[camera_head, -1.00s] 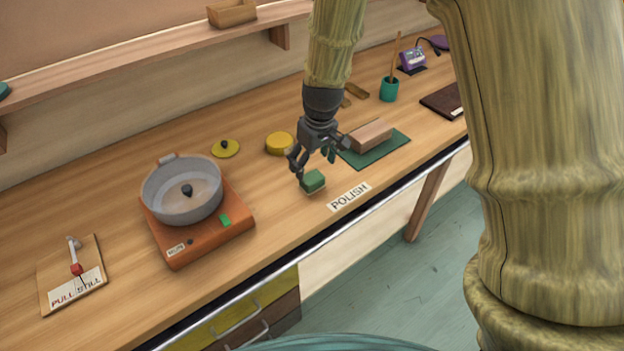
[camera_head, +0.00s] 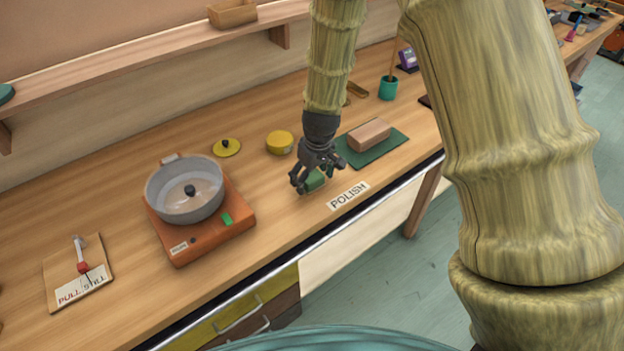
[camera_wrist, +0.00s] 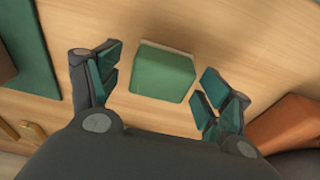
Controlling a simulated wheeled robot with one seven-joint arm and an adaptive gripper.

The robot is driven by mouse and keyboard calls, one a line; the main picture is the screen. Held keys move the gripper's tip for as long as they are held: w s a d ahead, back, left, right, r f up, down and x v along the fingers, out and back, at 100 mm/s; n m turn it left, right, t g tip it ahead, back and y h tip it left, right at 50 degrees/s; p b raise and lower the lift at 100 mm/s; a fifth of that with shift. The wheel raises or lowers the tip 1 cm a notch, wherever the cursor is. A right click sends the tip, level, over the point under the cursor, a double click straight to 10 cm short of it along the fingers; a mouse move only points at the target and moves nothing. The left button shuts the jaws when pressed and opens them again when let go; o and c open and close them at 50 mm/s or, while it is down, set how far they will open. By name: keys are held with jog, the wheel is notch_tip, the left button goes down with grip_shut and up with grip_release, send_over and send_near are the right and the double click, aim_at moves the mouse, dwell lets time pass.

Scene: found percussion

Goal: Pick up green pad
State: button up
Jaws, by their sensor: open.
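A wooden block (camera_head: 369,134) rests on a dark green mat (camera_head: 397,143) to the right. An orange burner (camera_head: 206,236) with a grey pot (camera_head: 176,204) stands to the left. A yellow tin (camera_head: 279,142) is behind. The bench's front edge is close by.

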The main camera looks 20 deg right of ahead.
aim_at(312, 176)
jog(key=c, duration=1.1)
jog(key=shift+c, duration=0.2)
jog(key=shift+r, duration=0.1)
jog(key=shift+r+b, duration=0.5)
jog(key=shift+r, duration=0.25)
jog(key=shift+r+b, duration=0.35)
jog(key=shift+r, duration=0.55)
jog(key=s+a+b, duration=0.1)
jog(key=s+b, duration=0.1)
jog(key=s, duration=0.6)
jog(key=s+a+r+b, duration=0.1)
jog(key=s+a, duration=0.1)
jog(key=s, duration=0.5)
jog(key=shift+s+r+b, duration=0.25)
jog(key=shift+s+b, duration=0.15)
